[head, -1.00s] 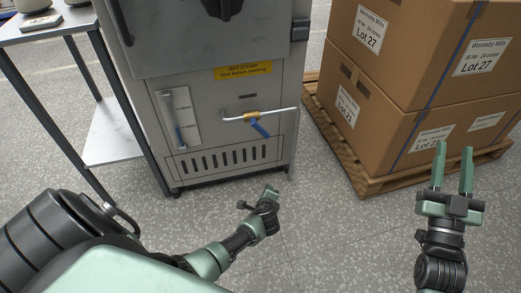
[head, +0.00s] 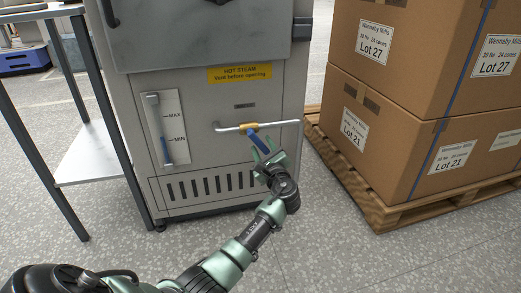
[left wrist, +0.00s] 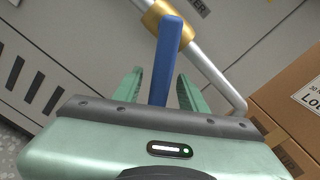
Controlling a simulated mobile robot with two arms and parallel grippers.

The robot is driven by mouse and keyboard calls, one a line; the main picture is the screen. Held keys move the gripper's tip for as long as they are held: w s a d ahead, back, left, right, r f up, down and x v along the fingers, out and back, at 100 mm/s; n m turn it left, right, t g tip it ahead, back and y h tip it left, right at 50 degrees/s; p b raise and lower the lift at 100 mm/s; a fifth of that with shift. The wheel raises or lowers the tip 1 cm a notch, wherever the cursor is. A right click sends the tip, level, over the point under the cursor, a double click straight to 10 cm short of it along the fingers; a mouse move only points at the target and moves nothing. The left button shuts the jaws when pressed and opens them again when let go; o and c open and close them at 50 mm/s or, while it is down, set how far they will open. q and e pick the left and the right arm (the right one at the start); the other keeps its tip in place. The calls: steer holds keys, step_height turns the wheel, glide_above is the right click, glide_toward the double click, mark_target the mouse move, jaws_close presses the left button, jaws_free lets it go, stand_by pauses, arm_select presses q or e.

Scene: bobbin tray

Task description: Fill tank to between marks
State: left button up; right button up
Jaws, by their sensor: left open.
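The grey steam cabinet (head: 215,85) has a sight gauge (head: 166,128) with MAX and MIN marks. Blue shows in the lower part of its tube, its top close to the MIN mark; the exact level is too small to read. A white pipe (head: 285,123) crosses the front with a brass valve (head: 249,127) and a blue lever (head: 259,140) slanting down from it. My left gripper (head: 265,155) is open at the lever. In the left wrist view the blue lever (left wrist: 166,62) stands between the open fingers (left wrist: 160,90); contact cannot be told. My right gripper is out of view.
Stacked cartons (head: 400,110) on a wooden pallet (head: 385,215) stand close on the right. A metal table (head: 40,12) with a lower shelf (head: 90,160) stands on the left. Grey floor (head: 340,245) is clear in front.

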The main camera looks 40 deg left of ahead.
arm_select(q)
steer(key=shift+b+x, duration=0.45)
steer(key=shift+x, duration=0.95)
jaws_close()
steer(key=shift+f, duration=0.1)
